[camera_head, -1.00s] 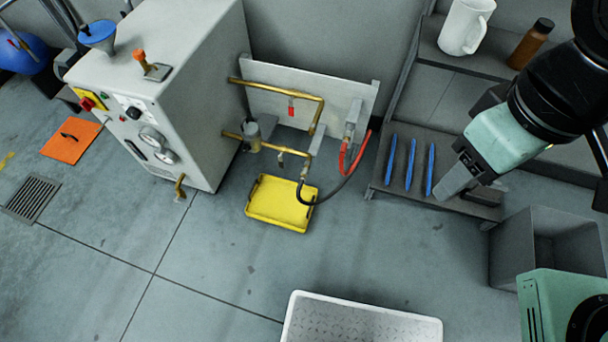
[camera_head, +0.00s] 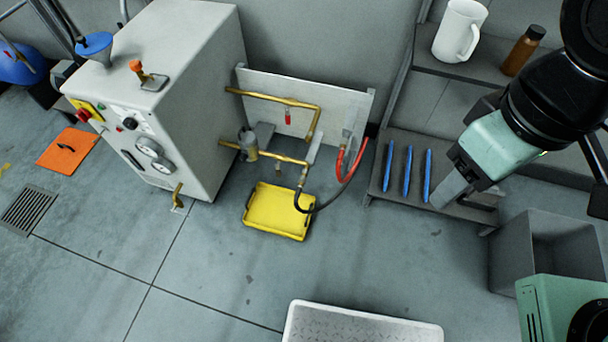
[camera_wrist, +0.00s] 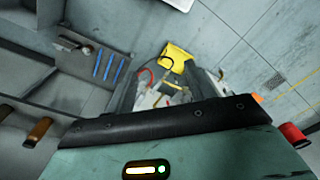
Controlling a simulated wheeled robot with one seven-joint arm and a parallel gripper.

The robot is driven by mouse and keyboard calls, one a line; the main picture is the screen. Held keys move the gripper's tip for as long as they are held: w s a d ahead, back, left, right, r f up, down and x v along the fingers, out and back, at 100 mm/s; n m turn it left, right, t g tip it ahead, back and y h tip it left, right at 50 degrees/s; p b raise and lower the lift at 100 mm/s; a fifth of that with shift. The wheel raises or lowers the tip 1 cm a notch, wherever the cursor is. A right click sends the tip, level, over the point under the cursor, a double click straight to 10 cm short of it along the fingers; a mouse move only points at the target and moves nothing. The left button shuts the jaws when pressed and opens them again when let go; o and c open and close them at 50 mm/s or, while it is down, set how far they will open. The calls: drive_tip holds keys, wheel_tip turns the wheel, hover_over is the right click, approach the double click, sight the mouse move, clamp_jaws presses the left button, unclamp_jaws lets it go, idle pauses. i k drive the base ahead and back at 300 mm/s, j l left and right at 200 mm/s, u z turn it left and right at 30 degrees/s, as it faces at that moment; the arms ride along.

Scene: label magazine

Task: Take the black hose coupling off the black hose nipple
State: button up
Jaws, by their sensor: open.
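A black hose (camera_head: 326,204) hangs in a loop from the lower end of the brass pipework, and its other end rises to a bracket on the grey panel (camera_head: 345,100). The black coupling and nipple are too small to tell apart, near the hose's end under the brass pipe (camera_head: 301,178). A red hose (camera_head: 357,161) hangs beside it. My gripper (camera_head: 440,195) is at the right, in front of the shelf, well apart from the hoses. It is open and I see nothing in it. The wrist view shows the black hose (camera_wrist: 168,62) small and far off.
A yellow tray (camera_head: 272,222) lies on the floor under the pipes. The shelf (camera_head: 385,195) holds several blue sticks (camera_head: 407,170). A grey bin (camera_head: 520,245) stands at the right, a white tray (camera_head: 365,318) in front. The middle floor is clear.

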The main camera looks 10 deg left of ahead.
sight(299, 187)
drive_tip(key=j+u, duration=0.15)
drive_tip(key=j, duration=1.5)
drive_tip(key=i+j+u, duration=0.1)
drive_tip(key=j, duration=1.55)
